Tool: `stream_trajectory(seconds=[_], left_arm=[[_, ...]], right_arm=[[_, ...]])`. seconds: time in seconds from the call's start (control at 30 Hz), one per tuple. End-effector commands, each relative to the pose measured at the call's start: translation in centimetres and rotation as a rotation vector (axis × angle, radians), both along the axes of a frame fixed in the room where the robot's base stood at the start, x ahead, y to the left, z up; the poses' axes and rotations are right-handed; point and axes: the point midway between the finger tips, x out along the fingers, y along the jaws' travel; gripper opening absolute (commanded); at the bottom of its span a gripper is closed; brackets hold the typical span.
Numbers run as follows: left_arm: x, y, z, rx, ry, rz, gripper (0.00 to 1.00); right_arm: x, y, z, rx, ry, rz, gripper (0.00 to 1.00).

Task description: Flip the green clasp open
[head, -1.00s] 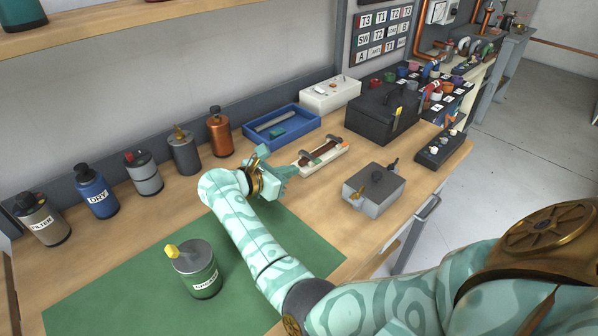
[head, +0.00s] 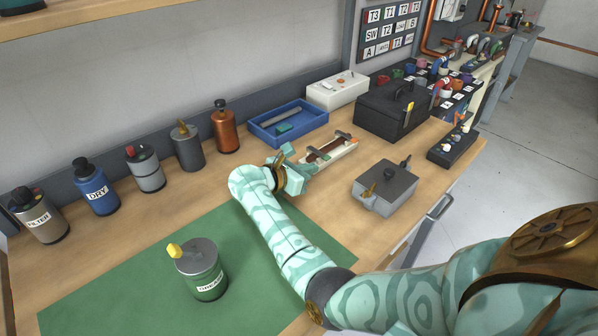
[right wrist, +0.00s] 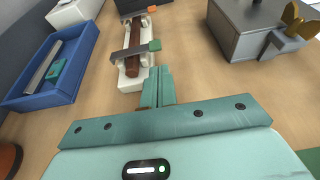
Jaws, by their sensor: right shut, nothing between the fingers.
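A long white cradle (head: 334,156) holds a dark brown bar (right wrist: 134,55) and lies on the bench; in the right wrist view it is ahead of my fingers. The green clasp's tip (right wrist: 155,45) ends a grey strap lying across the bar near the cradle's close end. A second clasp with an orange tip (right wrist: 151,9) crosses farther along. My right gripper (head: 304,170) is shut and empty, its fingertips (right wrist: 157,72) close to the cradle's near end, just short of the green tip. Whether they touch cannot be told. My left gripper is not in view.
A blue tray (head: 289,124) stands behind the cradle. A grey box (head: 385,186) with a brass wing latch stands to its right, a black case (head: 391,110) behind. Several canisters line the wall; a green canister (head: 203,273) stands on the green mat (head: 110,290).

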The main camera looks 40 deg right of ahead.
Motion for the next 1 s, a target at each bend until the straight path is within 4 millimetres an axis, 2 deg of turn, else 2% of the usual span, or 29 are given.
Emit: stream_trajectory(seconds=[0.1,0.3,1.0], left_arm=[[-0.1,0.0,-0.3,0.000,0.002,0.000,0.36],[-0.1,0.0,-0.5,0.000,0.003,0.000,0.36],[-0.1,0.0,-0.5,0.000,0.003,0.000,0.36]], right_arm=[[0.1,-1.9,-0.7,-0.002,0.002,0.000,0.00],[0.3,-3.7,-1.3,-0.001,0.001,0.000,0.00],[0.4,-4.0,-1.0,-0.003,0.046,0.000,0.00]])
